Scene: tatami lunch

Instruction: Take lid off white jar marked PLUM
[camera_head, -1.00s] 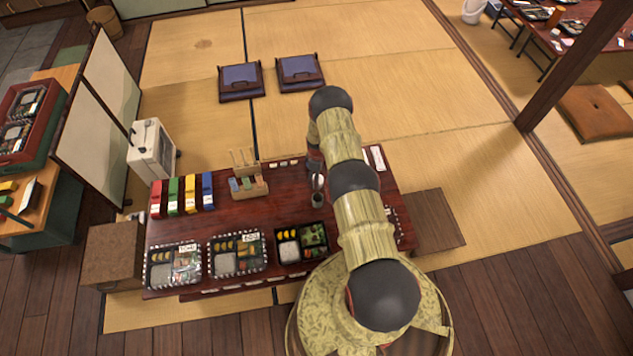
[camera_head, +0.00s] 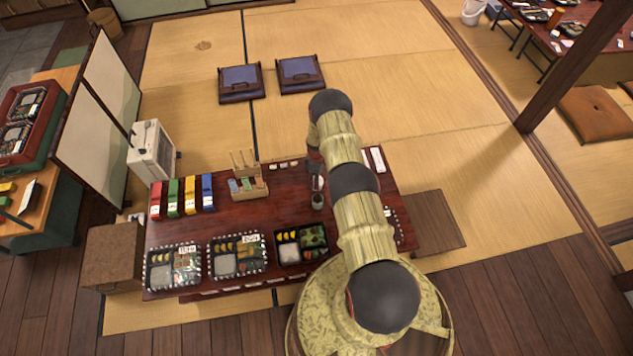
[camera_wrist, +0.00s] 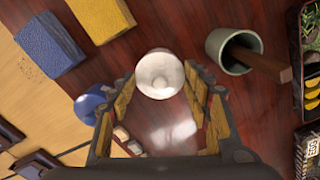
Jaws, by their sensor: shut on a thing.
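In the wrist view a white round piece (camera_wrist: 160,74) with a raised middle sits between my fingertips. It looks like the lid of the white jar; the jar's body and any PLUM marking are hidden. My gripper (camera_wrist: 161,84) is shut on this white piece, one finger on each side. I cannot tell whether the lid still rests on the jar. In the head view my arm covers the jar and most of my gripper at the table's back right.
A grey-green cup (camera_wrist: 233,49) holding a brown stick stands close to the right. A blue round thing (camera_wrist: 91,103) is on the left, near blue (camera_wrist: 49,45) and yellow blocks. Lunch boxes (camera_head: 237,256) line the table's front edge. A wooden rack (camera_head: 247,182) stands left of my arm.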

